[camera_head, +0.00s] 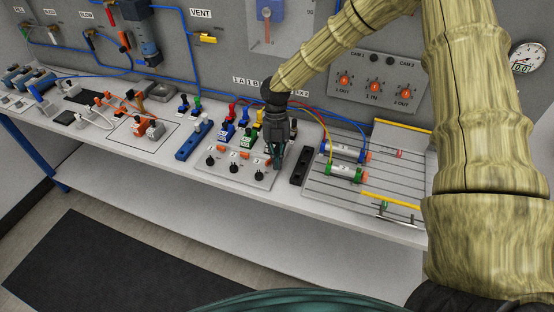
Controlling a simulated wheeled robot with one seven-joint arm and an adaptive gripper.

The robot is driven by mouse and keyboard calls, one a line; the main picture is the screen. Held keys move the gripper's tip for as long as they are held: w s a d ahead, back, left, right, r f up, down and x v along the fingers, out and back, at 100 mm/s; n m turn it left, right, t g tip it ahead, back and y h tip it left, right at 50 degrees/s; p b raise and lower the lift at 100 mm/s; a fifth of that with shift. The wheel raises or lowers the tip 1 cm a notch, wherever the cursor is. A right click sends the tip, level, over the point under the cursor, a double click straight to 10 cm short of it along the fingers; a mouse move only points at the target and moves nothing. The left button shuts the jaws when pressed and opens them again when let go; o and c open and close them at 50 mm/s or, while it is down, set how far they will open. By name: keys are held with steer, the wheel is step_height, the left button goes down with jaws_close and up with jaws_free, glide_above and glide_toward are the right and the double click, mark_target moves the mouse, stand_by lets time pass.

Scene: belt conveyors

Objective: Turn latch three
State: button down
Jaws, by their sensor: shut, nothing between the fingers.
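A light grey panel (222,177) lies on the bench below the colored levers. Small orange pieces sit in a row on it, and one (221,149) shows clearly. Black knobs stand along its front: a left one (209,161), a middle one (234,168) and a right one (259,175). I cannot read which part is latch three. My gripper (276,167) is shut and empty, pointing down at the right end of the panel. It is close by the rightmost orange piece, partly hiding it. I cannot tell whether they touch.
Blue, green and yellow levers (246,137) stand just behind the panel. A black block (299,165) and a slotted plate with cylinders (335,195) lie to the right. A blue manifold (194,140) lies to the left. Hoses cross the wall behind.

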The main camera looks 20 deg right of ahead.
steer(key=shift+d, duration=0.1)
steer(key=shift+s+d+p, duration=0.3)
steer(key=shift+d+p, duration=0.05)
steer(key=shift+d, duration=0.3)
